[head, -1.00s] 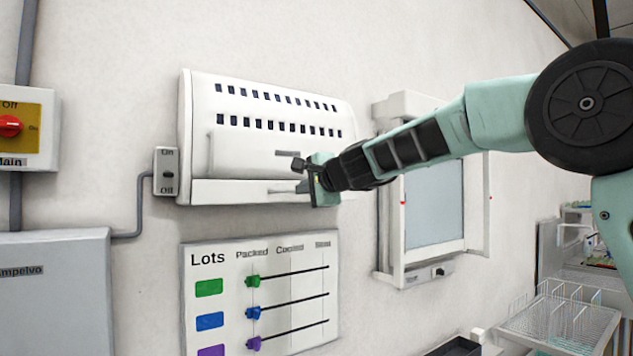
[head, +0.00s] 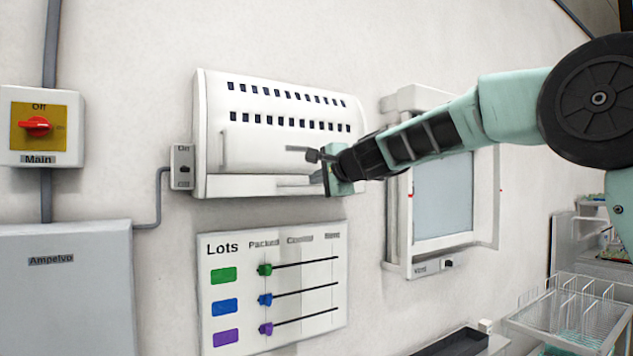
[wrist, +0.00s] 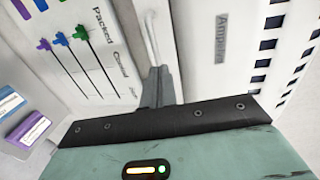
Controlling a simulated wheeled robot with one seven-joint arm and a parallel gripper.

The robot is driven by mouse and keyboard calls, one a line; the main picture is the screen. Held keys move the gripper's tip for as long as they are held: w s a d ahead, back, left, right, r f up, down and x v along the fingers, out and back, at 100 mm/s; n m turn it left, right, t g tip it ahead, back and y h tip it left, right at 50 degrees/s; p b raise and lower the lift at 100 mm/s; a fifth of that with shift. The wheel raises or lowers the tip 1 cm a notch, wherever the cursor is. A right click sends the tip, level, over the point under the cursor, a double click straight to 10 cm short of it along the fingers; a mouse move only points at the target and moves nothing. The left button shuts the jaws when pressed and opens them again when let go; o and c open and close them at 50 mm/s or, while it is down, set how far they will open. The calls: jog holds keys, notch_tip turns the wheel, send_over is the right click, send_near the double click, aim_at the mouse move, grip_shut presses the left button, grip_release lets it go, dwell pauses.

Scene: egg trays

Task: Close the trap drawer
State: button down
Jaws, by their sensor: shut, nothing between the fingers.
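The insect-trap-like white wall unit (head: 290,100) has two rows of dark slots and a drawer (head: 250,186) along its bottom edge. The drawer's front strip and a thin top ledge show in the head view; how far it stands out is hard to tell. My gripper (head: 317,178) is at the right part of the drawer, and its body hides the drawer's right end. In the wrist view, the shut fingers (wrist: 157,88) point at a pale strip with a white bar (wrist: 150,35) beside the unit's labelled front. Nothing is between them. Contact with the drawer cannot be told.
A switch box (head: 182,167) is left of the unit. A lots board (head: 335,310) with coloured sliders hangs below. A red main switch (head: 36,126) is far left, above a grey cabinet (head: 65,290). A framed white panel (head: 395,235) stands on the right, behind my arm.

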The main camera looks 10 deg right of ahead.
jog(key=b+v, duration=0.3)
jog(key=v, duration=0.7)
jog(key=shift+s, duration=0.15)
jog(key=s+a+f+n+g+b, duration=0.1)
jog(key=s+a+f+n+g, duration=0.3)
jog(key=f, duration=0.4)
jog(key=s+a+f+n+g+y+b, duration=0.1)
jog(key=s+a+f+n+g, duration=0.15)
jog(key=s+a+f, duration=0.4)
jog(key=s+a+f+n+g+b, duration=0.15)
jog(key=s+a+f+n, duration=0.35)
jog(key=f, duration=0.6)
jog(key=s+d+f+n+g+h+b, duration=0.1)
jog(key=s+d+f+n+g+h, duration=0.1)
jog(key=s+f, duration=0.8)
jog(key=s+d+f+n+g+h, duration=0.3)
jog(key=s+d+f+n, duration=0.3)
jog(key=s, duration=1)
notch_tip(320, 180, down, 4)
jog(key=shift+d+f+n+g+b, duration=0.2)
jog(key=shift+d+n+g+b, duration=0.15)
jog(key=shift+n+g, duration=0.75)
jog(key=shift+s, duration=0.1)
